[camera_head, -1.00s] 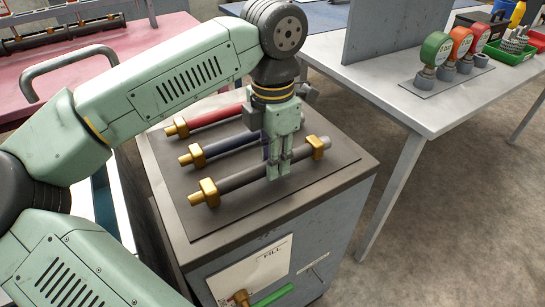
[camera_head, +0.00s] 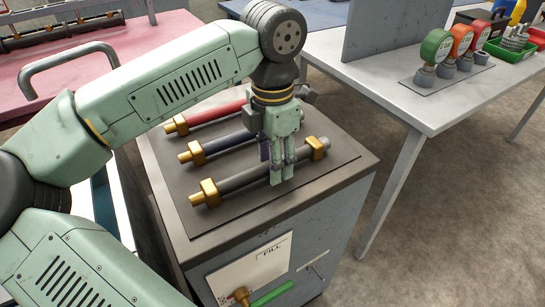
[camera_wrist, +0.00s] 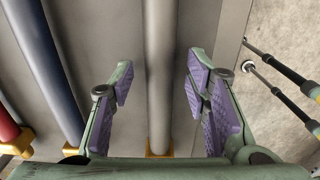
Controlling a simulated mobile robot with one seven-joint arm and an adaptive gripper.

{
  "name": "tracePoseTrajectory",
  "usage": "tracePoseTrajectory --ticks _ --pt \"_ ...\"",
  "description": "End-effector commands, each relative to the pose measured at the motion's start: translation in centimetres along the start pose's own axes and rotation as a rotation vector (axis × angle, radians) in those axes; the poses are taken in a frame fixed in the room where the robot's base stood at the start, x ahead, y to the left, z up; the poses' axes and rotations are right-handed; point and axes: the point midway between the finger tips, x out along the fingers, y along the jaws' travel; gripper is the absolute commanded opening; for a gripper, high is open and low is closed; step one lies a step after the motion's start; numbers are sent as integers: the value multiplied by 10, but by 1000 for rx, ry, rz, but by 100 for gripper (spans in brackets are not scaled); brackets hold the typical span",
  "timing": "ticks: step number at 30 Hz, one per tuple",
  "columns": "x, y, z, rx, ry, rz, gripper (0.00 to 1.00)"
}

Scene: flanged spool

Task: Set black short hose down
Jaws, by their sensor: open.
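The black short hose (camera_head: 240,179) lies on the dark mat on top of a grey cabinet, nearest the front edge. It has a brass nut at its left end and a grey fitting at its right end. My gripper (camera_head: 281,175) is low over its right half. In the wrist view the hose (camera_wrist: 161,70) runs between the two open fingers (camera_wrist: 158,85), with a gap on each side. The fingers' purple pads do not touch it there.
A blue hose (camera_head: 222,145) and a red hose (camera_head: 213,116) lie behind it on the same mat (camera_head: 325,178). A white table (camera_head: 420,95) with several gauges stands to the right. The cabinet's front carries a FILL label and a green-handled valve.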

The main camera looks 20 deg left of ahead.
Motion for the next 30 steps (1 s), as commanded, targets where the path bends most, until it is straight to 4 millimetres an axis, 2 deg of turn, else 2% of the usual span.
tracePoseTrajectory --ticks 5,15,21,30 --pt "-11 1 0 -2 0 3 43" --pt "-82 1 1 -1 -1 3 43" --pt "-113 0 0 -2 0 1 43" --pt "-123 0 0 0 0 0 43"
